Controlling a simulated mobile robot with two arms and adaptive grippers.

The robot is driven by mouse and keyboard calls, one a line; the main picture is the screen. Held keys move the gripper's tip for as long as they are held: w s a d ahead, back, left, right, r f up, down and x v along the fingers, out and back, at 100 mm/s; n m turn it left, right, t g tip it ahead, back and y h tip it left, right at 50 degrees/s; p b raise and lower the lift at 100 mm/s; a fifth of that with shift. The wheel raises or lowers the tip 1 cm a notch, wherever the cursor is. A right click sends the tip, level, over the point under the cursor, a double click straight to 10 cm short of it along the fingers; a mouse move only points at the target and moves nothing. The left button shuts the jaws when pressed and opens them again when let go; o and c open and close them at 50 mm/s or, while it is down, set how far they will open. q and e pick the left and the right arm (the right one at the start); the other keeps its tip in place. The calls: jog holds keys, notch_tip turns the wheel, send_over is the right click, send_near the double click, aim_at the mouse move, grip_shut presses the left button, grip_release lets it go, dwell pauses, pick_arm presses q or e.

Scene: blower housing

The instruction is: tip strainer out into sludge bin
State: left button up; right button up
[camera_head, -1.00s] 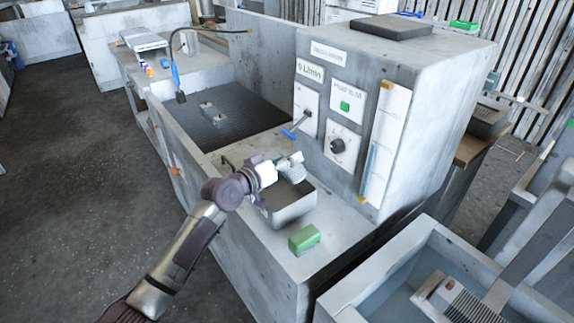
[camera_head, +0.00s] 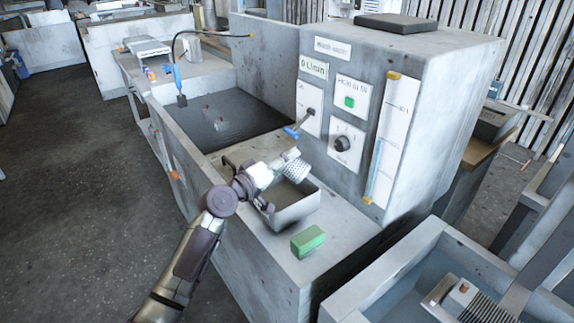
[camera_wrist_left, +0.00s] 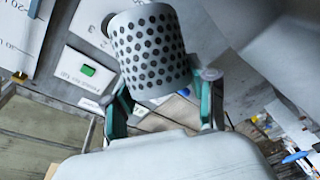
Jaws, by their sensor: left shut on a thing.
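The strainer (camera_head: 297,169) is a pale cylinder with dark round holes. My left gripper (camera_head: 281,166) is shut on it and holds it above the grey open-topped metal bin (camera_head: 292,219), which I take as the sludge bin. The strainer looks tilted, and its mouth is not clearly visible. In the left wrist view, the strainer (camera_wrist_left: 148,52) sits between the two green-edged fingers. Whether anything is inside it or in the bin cannot be told. My right gripper is not in view.
A green block (camera_head: 308,241) sits on the ledge in front of the bin. The control panel (camera_head: 344,128), with a blue-tipped lever (camera_head: 293,132), rises behind the strainer. A dark basin (camera_head: 222,118) lies behind left. Another trough (camera_head: 400,262) is at lower right.

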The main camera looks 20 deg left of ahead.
pick_arm(q)
jog(key=n, duration=0.1)
jog(key=n+b, duration=0.1)
jog(key=shift+a+n+t+b, duration=0.3)
jog(key=shift+t, duration=0.1)
jog(key=shift+w+a+r+n+t+b, duration=0.1)
jog(key=shift+r+n+t+b, duration=0.1)
jog(key=shift+n, duration=0.3)
jog(key=shift+a+r+n+t+b, duration=0.1)
jog(key=shift+n+t+b, duration=0.1)
jog(key=shift+n, duration=0.3)
